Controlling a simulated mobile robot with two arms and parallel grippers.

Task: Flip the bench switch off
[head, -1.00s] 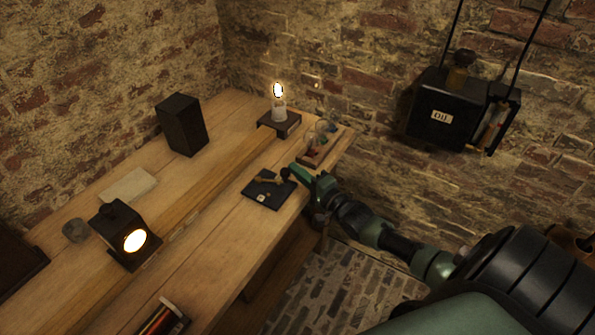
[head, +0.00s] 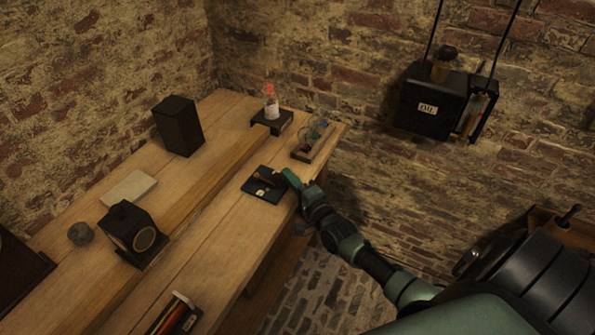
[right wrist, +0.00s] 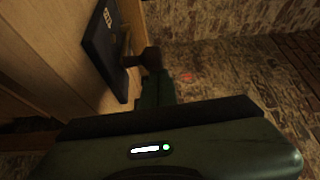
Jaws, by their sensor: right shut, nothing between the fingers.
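The bench switch is a dark square plate (head: 262,190) with a lever, lying on the bench near its front edge. Its plate (right wrist: 104,50) also shows in the right wrist view, with a dark knobbed handle (right wrist: 145,59) sticking out toward my gripper. My right gripper (head: 289,177) is shut and empty, right at the handle end of the switch; I cannot tell whether it touches. The bulb (head: 270,91) on its stand at the back has only a faint reddish glow. The lantern box (head: 133,234) has a dark lens. My left gripper is not in view.
The wooden bench (head: 215,225) runs along the wall. A glass piece on a wooden base (head: 312,148) stands behind the switch. A tall black box (head: 178,126) and a pale slab (head: 128,189) stand farther left. A black wall box (head: 436,102) hangs on the right.

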